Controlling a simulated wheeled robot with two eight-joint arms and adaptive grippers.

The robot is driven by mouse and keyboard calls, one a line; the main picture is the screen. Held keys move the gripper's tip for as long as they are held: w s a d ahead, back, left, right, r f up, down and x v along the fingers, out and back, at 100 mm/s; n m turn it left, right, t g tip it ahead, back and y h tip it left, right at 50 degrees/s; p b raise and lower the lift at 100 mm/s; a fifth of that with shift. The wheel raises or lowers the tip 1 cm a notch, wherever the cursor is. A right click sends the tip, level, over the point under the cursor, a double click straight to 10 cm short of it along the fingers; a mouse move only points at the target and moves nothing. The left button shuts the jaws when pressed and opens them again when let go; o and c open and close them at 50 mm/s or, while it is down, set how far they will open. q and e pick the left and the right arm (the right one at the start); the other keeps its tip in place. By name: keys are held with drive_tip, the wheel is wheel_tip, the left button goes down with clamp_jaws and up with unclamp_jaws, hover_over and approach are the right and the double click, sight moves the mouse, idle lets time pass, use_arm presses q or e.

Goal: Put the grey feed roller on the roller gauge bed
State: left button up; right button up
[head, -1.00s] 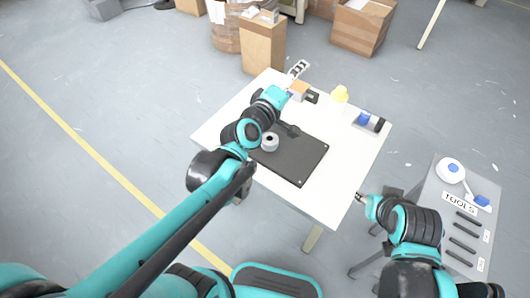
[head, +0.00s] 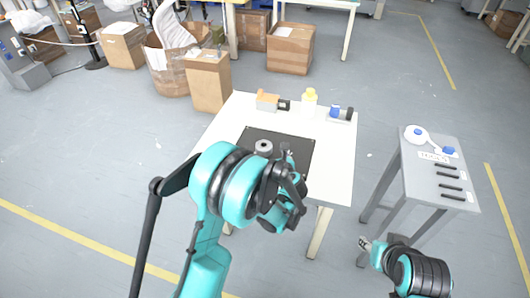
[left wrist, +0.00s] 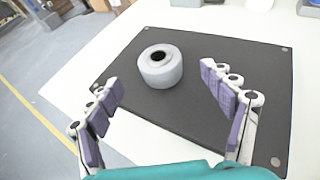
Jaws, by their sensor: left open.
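The grey feed roller (head: 264,147), a short ring-like cylinder with a dark hole, stands on end on the black mat (head: 298,147) on the white table. It also shows in the left wrist view (left wrist: 160,66). My left gripper (left wrist: 160,75) is open and empty, its purple-padded fingers spread on either side of the roller in that picture, apart from it. In the head view my left arm hides part of the mat. A grey base (head: 338,119) with a blue block and dark cylinder, possibly the roller gauge bed, sits at the table's back right. My right gripper (head: 364,243) is right of the table.
An orange-and-black device (head: 268,101) and a yellow-capped bottle (head: 309,99) stand along the table's back edge. Cardboard boxes (head: 208,82) are behind the table. The table's right side is clear.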

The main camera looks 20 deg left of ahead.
sight(263, 144)
use_arm(q)
drive_tip(key=b+x, duration=0.2)
drive_tip(key=x, duration=0.3)
drive_tip(key=shift+w+a+r, duration=0.1)
drive_tip(key=shift+w, duration=0.1)
drive_tip(key=shift+s+r, duration=0.1)
drive_tip(key=shift+c, duration=1.3)
drive_tip(key=c, duration=1.3)
